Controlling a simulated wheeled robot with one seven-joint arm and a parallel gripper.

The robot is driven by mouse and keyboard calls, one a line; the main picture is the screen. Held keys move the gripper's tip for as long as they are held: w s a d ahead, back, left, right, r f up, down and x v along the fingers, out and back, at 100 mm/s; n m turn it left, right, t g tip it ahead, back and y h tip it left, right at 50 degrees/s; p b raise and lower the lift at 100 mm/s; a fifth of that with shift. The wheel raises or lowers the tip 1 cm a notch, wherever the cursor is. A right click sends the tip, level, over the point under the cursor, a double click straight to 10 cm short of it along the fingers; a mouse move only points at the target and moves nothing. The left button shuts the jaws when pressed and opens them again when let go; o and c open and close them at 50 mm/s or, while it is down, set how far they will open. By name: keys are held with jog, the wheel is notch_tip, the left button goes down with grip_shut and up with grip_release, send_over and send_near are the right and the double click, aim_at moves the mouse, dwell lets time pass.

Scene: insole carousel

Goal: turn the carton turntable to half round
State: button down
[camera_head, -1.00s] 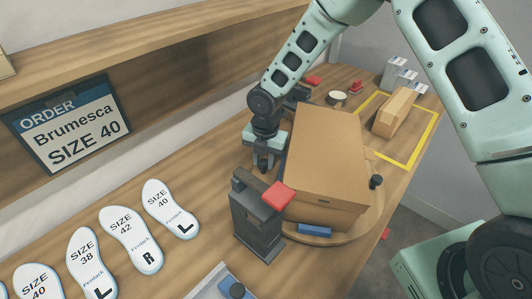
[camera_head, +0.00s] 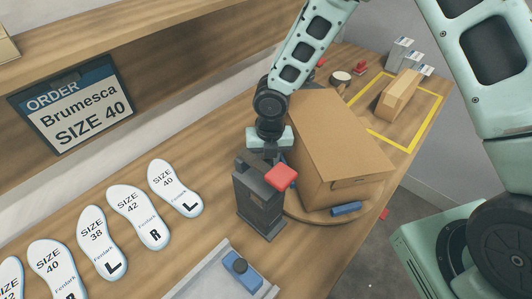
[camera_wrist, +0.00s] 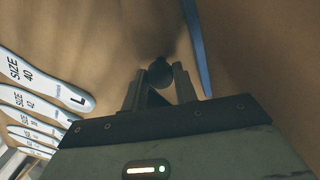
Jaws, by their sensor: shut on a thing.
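The brown carton (camera_head: 345,140) sits closed on the round wooden turntable (camera_head: 300,213), turned at an angle, with an end face toward the lower right. A blue piece (camera_head: 346,209) lies at the turntable's near edge, against the foot of the carton. My gripper (camera_head: 268,153) is down at the carton's left side; its fingertips are hidden behind a dark block. In the wrist view my gripper (camera_wrist: 160,88) is shut on a dark round knob (camera_wrist: 160,72) between its fingers. The knob is hidden in the head view.
A dark block with a red top (camera_head: 281,176) stands close in front of my gripper. Several insoles (camera_head: 138,216) lie at left. A tray (camera_head: 215,272) is at the bottom. A smaller box (camera_head: 399,93) lies inside a yellow outline (camera_head: 385,142) at the back right.

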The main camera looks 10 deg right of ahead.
jog(key=shift+s+r+n, duration=0.1)
jog(key=shift+s+n, duration=0.4)
jog(key=shift+s, duration=0.15)
jog(key=c, duration=1.1)
grip_release()
jog(key=shift+s, duration=0.1)
notch_tip(320, 180, up, 17)
jog(key=d, duration=0.1)
jog(key=shift+r, duration=0.15)
